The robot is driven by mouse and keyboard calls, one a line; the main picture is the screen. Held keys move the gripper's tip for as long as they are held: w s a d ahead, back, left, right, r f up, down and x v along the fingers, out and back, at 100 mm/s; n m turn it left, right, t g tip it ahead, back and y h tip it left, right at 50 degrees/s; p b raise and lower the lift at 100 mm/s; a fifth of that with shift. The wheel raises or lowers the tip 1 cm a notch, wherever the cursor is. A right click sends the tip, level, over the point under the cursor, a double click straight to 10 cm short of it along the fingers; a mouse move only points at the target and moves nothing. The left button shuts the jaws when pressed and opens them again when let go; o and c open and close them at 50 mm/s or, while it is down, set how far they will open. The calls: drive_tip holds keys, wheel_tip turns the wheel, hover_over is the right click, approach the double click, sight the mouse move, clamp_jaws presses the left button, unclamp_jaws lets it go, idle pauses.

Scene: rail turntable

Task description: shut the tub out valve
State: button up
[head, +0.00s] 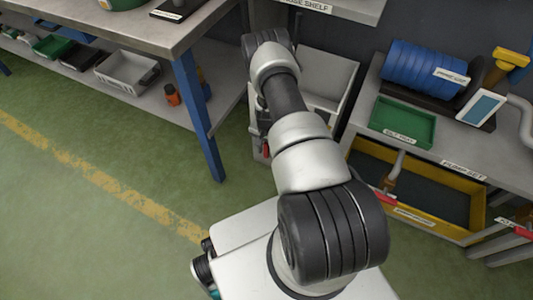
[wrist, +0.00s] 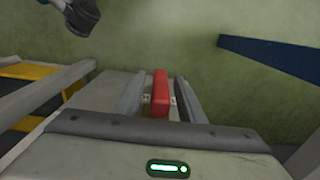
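A red valve handle (wrist: 160,88) stands upright between the two fingers of my gripper (wrist: 159,98) in the wrist view. The fingers are apart, one on each side of it, with what look like narrow gaps. I cannot tell whether the pads touch it. In the head view a small red part (head: 265,149) shows low at the front of a pale tub (head: 335,72), beside my arm. It looks like the same handle. My arm hides my gripper and much of the tub's front there. I cannot read a label on this valve.
A bench with a blue leg (head: 197,115) stands close on the left. On the right, the pump bench (head: 475,140) carries a green tray (head: 402,122) and a blue drum (head: 423,70). A yellow-edged bin (head: 465,205) sits below, with another red handle (head: 385,197). Green floor is clear at left.

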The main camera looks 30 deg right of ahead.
drive_tip(key=shift+f, duration=0.45)
drive_tip(key=shift+c, duration=0.2)
clamp_jaws()
drive_tip(key=t+y, duration=0.2)
drive_tip(key=t, duration=0.1)
drive_tip(key=shift+y, duration=0.3)
drive_tip(key=t+y, duration=0.2)
drive_tip(key=t, duration=0.1)
drive_tip(key=shift+w+a+r, duration=0.15)
drive_tip(key=shift+w, duration=0.1)
drive_tip(key=shift+w+a+r+t+y, duration=0.15)
drive_tip(key=shift+a+t+y, duration=0.05)
drive_tip(key=shift+t+y, duration=0.8)
